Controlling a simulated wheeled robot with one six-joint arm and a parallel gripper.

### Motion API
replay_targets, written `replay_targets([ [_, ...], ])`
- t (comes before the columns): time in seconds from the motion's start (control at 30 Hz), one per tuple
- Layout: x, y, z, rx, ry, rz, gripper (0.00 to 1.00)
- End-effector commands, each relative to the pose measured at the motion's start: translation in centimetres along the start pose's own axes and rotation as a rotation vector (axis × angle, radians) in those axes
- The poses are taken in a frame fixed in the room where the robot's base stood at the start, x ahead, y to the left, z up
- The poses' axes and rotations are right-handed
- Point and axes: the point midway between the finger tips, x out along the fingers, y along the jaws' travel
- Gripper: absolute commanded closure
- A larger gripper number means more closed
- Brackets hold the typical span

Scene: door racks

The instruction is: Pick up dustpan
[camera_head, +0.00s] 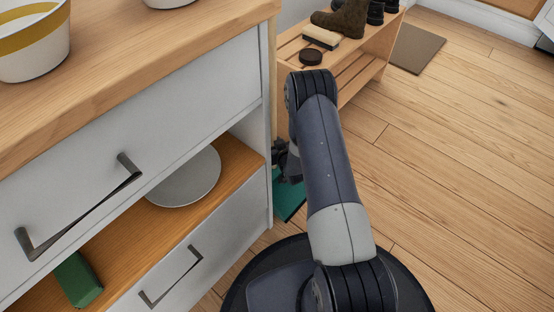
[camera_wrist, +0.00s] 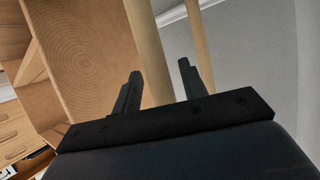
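The teal dustpan (camera_head: 289,204) is low on the floor between the white cabinet and the shoe bench, partly hidden by my arm. My gripper (camera_head: 283,160) is mostly hidden behind my arm in the head view, close to the cabinet's side and just above the visible teal part. In the wrist view my gripper (camera_wrist: 162,85) has its two dark fingers spread apart. A pale wooden post (camera_wrist: 147,50) shows beyond and between the fingers; I cannot tell whether they touch it. I cannot make out the dustpan in the wrist view.
The white cabinet (camera_head: 225,75) with a wooden top stands close on the left. A wooden shoe bench (camera_head: 360,72) holds boots, a brush and a round tin. A plate (camera_head: 186,180) and a green block (camera_head: 78,279) lie on the cabinet shelf. Open wooden floor (camera_head: 460,150) lies right.

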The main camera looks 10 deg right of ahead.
Motion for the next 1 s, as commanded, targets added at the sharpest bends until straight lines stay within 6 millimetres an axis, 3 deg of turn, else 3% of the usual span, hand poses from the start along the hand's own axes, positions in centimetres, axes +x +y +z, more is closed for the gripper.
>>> replay_targets([
  [0.47,-0.02,0.01,0.02,0.0,0.0,0.0,0.99],
  [1.0,-0.03,0.0,0.04,0.0,0.0,0.0,1.0],
])
